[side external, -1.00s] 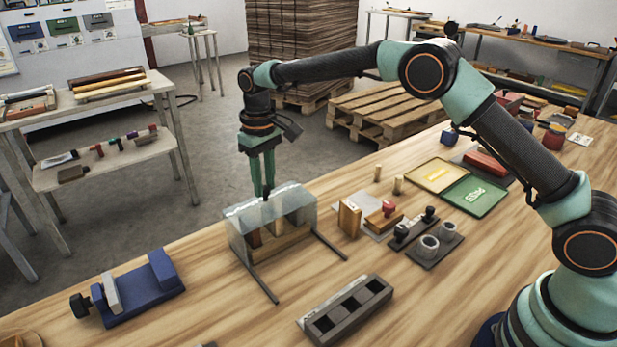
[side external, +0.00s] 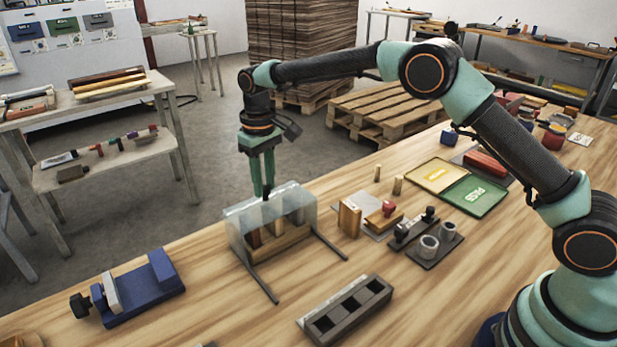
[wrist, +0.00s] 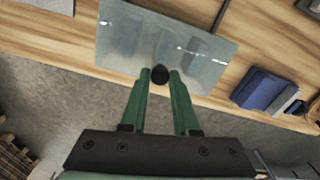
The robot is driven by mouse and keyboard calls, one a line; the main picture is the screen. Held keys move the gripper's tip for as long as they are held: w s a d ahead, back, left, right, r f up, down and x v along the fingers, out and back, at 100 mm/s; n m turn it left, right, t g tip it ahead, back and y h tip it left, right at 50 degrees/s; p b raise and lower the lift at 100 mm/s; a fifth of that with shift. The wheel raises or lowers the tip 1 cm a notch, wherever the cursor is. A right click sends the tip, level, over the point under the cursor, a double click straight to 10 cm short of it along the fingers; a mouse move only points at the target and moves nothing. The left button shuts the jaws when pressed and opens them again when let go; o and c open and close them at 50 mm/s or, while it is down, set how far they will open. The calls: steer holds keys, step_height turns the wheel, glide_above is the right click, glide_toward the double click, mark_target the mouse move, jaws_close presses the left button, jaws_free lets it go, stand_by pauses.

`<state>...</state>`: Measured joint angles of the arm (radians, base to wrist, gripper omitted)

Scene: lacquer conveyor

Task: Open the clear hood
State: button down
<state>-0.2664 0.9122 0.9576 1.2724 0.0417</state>
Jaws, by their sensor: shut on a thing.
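The clear hood (side external: 276,216) stands on the wooden table over a rack with several upright wooden pieces (side external: 254,238). It looks closed over them, and its clear panel (wrist: 130,35) fills the upper middle of the wrist view. A small black knob (wrist: 159,76) sits at the hood's edge nearest my gripper. My gripper (side external: 266,194) points down at the top of the hood, and its green fingers (wrist: 160,82) are shut on the knob. The knob is small and dark in the side view.
A blue vise (side external: 138,290) lies left of the hood, and a dark slotted tray (side external: 345,310) lies in front. Wooden blocks (side external: 349,218), stamps and a dark holder with grey cups (side external: 430,246) stand to the right. Two dark legs reach forward from the hood.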

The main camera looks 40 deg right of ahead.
steer(key=shift+r, duration=0.1)
steer(key=s, duration=1)
steer(key=shift+s, duration=0.1)
steer(key=c, duration=0.7)
jaws_free()
steer(key=shift+o, duration=0.2)
step_height(320, 180, up, 12)
